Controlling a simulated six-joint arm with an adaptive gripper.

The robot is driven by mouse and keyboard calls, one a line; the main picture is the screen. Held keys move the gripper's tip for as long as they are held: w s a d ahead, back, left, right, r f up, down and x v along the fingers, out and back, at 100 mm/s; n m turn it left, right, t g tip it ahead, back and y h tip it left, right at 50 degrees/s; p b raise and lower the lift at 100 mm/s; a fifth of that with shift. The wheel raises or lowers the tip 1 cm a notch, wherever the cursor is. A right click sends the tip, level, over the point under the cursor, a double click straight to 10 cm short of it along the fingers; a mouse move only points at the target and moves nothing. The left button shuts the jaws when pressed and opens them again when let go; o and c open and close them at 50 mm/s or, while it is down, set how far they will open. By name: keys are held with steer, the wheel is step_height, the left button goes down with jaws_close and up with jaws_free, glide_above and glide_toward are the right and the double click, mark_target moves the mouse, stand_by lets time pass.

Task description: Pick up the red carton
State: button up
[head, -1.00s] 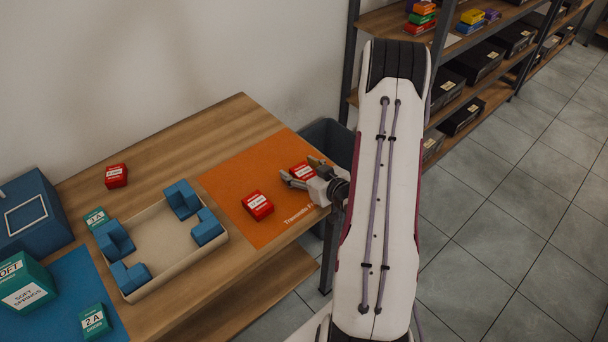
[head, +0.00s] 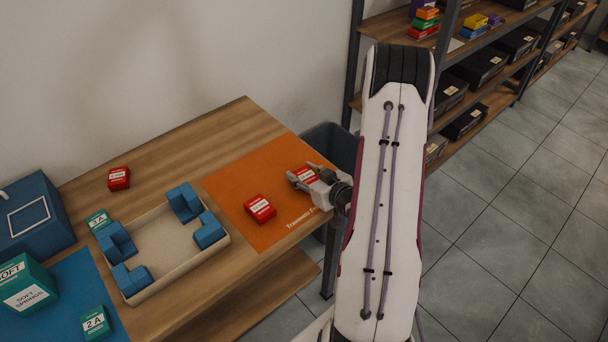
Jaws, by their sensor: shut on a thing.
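Three red cartons show in the head view. One red carton (head: 305,174) is on the orange mat (head: 243,182), and my gripper (head: 305,176) is shut on it from the right. The fingers hide part of this carton; I cannot tell whether it is clear of the mat. A second red carton (head: 260,209) lies on the mat, left of and nearer than my gripper, apart from it. A third red carton (head: 119,178) lies on the bare wood of the table at the back left.
A beige tray (head: 190,272) with blue corner blocks stands mid-table. Teal cartons (head: 97,322), a blue mat (head: 66,288) and a blue box (head: 32,222) are at the left. A dark bin (head: 335,147) stands beyond the table's right end. Shelves (head: 480,75) stand behind my arm.

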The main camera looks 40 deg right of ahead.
mark_target(303, 172)
steer(key=shift+r, duration=0.15)
steer(key=shift+r, duration=4.8)
